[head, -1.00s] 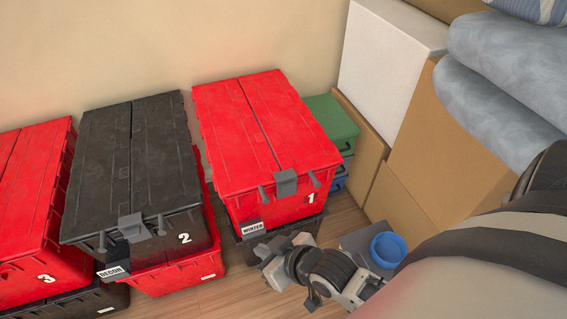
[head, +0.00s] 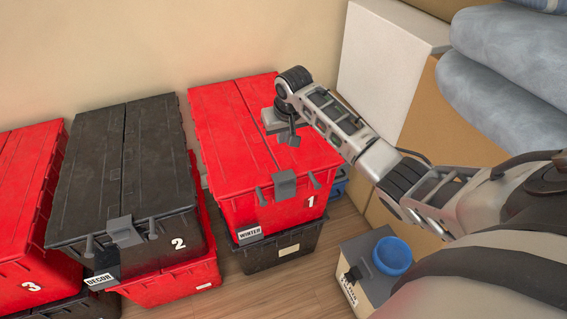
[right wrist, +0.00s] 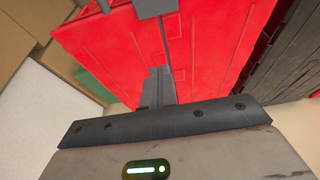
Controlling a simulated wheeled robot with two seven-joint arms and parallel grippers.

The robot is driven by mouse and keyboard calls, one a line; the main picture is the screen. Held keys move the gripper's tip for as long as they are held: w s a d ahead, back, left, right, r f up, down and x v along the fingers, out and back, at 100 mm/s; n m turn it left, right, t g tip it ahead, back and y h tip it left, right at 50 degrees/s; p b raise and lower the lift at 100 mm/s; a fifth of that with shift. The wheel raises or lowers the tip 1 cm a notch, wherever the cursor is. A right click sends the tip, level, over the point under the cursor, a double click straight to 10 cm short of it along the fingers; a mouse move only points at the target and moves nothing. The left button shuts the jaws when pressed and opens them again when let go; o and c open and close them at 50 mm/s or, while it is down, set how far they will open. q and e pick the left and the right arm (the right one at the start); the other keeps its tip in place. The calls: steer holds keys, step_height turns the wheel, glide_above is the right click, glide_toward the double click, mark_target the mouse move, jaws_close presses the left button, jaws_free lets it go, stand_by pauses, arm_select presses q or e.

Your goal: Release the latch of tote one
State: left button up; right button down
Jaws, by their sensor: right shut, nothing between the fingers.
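Tote one (head: 222,130) is red, marked "1" with a "WINTER" label, and its two-part lid lies flat. Its grey latch (head: 284,185) sits at the middle of the front lid edge, bent down over the front. A grey piece that looks like this latch (right wrist: 155,8) shows at the top of the right wrist view. My right gripper (head: 291,138) is over the lid, behind the latch and apart from it. Its fingers are together and empty in the right wrist view (right wrist: 158,84). My left gripper is not in view.
Tote one stands on a black tote (head: 264,258). Black tote two (head: 80,160) and red tote three (head: 22,195) stand to the left. Cardboard boxes (head: 437,130) and a white box (head: 385,60) stand right. A blue bowl (head: 391,256) sits on a small box at front right.

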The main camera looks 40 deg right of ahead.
mark_target(282, 168)
steer(key=shift+f, duration=0.1)
steer(key=b+x, duration=0.3)
steer(key=x, duration=0.6)
steer(key=shift+w+f, duration=0.15)
steer(key=shift+f, duration=0.3)
steer(key=shift+s+a+p, duration=0.25)
steer(key=shift+s+p, duration=0.1)
steer(key=shift+s, duration=0.6)
steer(key=shift+s+a+p, duration=0.25)
steer(key=shift+s+p, duration=0.05)
steer(key=shift+s, duration=0.65)
steer(key=shift+a, duration=0.1)
